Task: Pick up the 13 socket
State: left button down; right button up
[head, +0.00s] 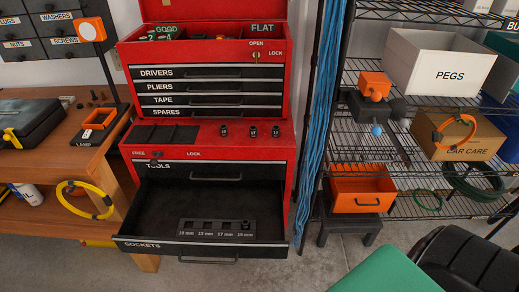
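Three small dark sockets stand in a row on the red ledge of the tool chest: a left one (224,131), a middle one (253,132) and a right one (276,131). Their size marks are too small to read, so I cannot tell which is the 13. The drawer marked SOCKETS (150,215) is open below. In it lies a dark socket rail (215,237) labelled 10, 13, 17 and 19 mm. A dark piece (246,225), seemingly a socket, sits at the 19 mm place. The other places look empty. Neither gripper shows.
The open drawer juts out below the ledge. A wooden bench (90,165) with a black case (28,120) stands left. A wire shelf (420,205) with an orange bin (362,190) stands right. A green surface (385,272) and black chair (465,262) fill the lower right.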

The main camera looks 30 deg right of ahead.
aim_at(276, 129)
jog(key=z, duration=1.1)
